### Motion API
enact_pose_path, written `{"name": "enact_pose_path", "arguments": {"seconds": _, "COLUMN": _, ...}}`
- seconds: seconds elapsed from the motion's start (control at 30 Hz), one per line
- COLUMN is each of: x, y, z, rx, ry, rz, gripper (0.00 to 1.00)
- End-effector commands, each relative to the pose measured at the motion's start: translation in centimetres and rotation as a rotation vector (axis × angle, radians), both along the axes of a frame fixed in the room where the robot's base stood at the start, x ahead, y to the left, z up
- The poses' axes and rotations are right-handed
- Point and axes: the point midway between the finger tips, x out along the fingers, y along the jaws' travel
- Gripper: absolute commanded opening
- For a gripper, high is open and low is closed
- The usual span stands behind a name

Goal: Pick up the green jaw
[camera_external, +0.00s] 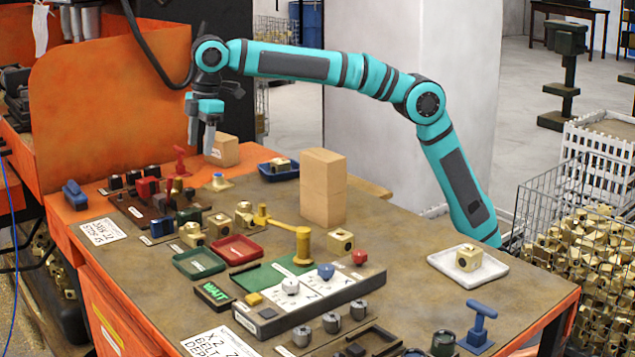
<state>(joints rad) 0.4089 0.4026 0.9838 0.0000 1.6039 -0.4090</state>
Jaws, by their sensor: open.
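My gripper (201,146) points down above the back left of the table, with its fingers apart and nothing seen between them. It is above and beyond the block rack (138,211). A dark green block (188,216), which looks like the green jaw, sits at the near right end of that rack. It is small, so its exact shape is hard to tell. Red blocks (147,188) and black blocks (115,182) sit on the same rack. My gripper is well clear of the green block.
A tan box (224,151) stands close to my gripper, and a taller tan block stack (323,188) stands mid-table. A red T-handle (180,160) rises behind the rack. Brass parts (191,234) and a green tray (199,263) lie in front.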

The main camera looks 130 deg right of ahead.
Motion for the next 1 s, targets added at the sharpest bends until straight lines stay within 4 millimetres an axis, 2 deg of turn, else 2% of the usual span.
{"name": "enact_pose_path", "arguments": {"seconds": 0.03, "x": 0.6, "y": -1.2, "z": -1.0, "rx": 0.010, "ry": 0.027, "rz": -0.002, "gripper": 0.60}}
{"name": "enact_pose_path", "arguments": {"seconds": 0.1, "x": 1.1, "y": -2.4, "z": -1.9, "rx": 0.024, "ry": 0.060, "rz": -0.001, "gripper": 0.60}}
{"name": "enact_pose_path", "arguments": {"seconds": 0.3, "x": 1.9, "y": -4.7, "z": -3.7, "rx": 0.053, "ry": 0.124, "rz": 0.000, "gripper": 0.60}}
{"name": "enact_pose_path", "arguments": {"seconds": 0.47, "x": 2.0, "y": -5.2, "z": -4.4, "rx": 0.061, "ry": 0.140, "rz": 0.001, "gripper": 0.60}}
{"name": "enact_pose_path", "arguments": {"seconds": 0.57, "x": 2.0, "y": -5.2, "z": -5.6, "rx": 0.062, "ry": 0.142, "rz": 0.001, "gripper": 0.60}}
{"name": "enact_pose_path", "arguments": {"seconds": 1.0, "x": 2.0, "y": -5.2, "z": -13.4, "rx": 0.062, "ry": 0.142, "rz": 0.000, "gripper": 0.60}}
